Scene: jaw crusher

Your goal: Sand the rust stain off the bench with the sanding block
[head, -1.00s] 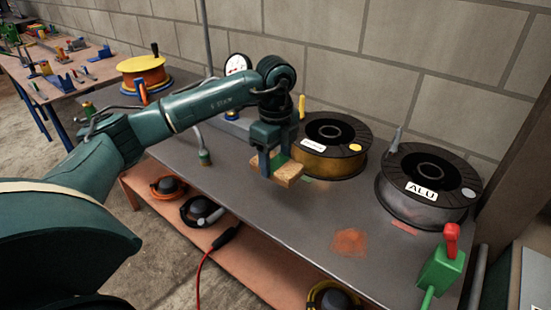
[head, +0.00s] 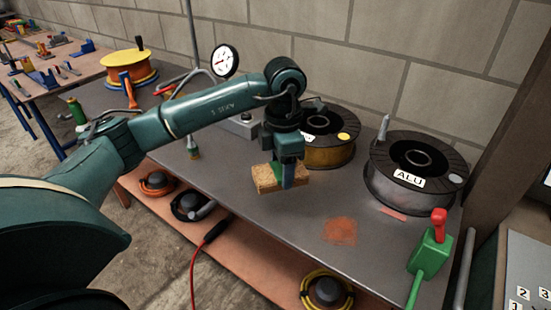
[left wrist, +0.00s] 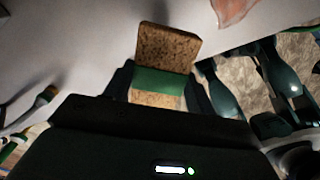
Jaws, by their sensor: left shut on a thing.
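The sanding block (head: 266,180) is a tan, cork-like block with a green band across it. My left gripper (head: 283,173) is shut on it and holds it above the grey bench (head: 225,190). In the left wrist view the block (left wrist: 167,48) sits between the fingers of the gripper (left wrist: 158,82), the green band between them. The rust stain (head: 340,231) is an orange-brown patch on the bench, to the right of the block and nearer the front edge. Part of it shows at the top of the left wrist view (left wrist: 232,10). My right gripper is not in view.
A brown wire spool (head: 328,150) and a grey spool marked ALU (head: 400,190) stand behind the stain. A green box with a red lever (head: 430,248) stands at the right end. Coiled cables (head: 327,290) lie on the lower shelf.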

